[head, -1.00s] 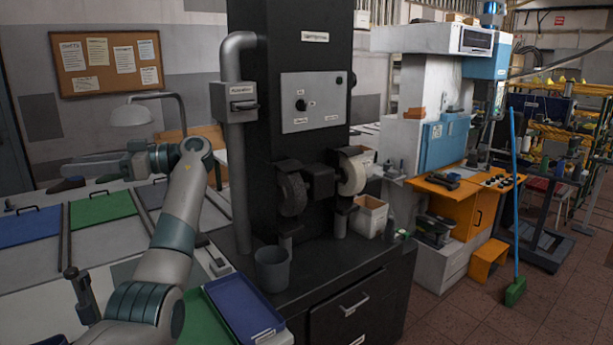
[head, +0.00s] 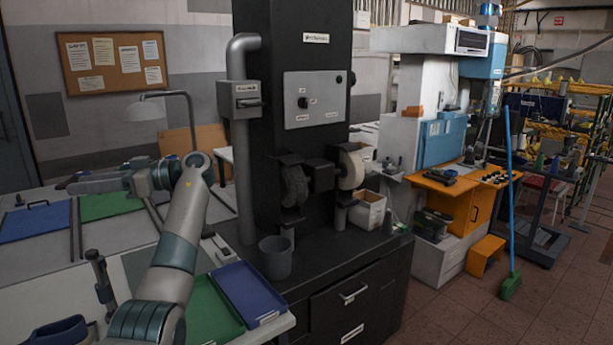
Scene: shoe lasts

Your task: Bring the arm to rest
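My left arm (head: 178,245) rises from the bottom left in the head view and bends at a raised joint. Its gripper (head: 75,185) points left above the table, near the blue and green panels. The fingers are seen side-on, so I cannot tell whether they are open or shut. A small dark shape shows at the fingertips; I cannot tell whether it is held or lies behind them. My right gripper is not in view.
A blue tray (head: 243,283) and a green tray (head: 208,310) lie right of my arm. A grey bin (head: 275,258) stands on the black grinding machine's cabinet (head: 350,295). A desk lamp (head: 146,111) stands behind the gripper.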

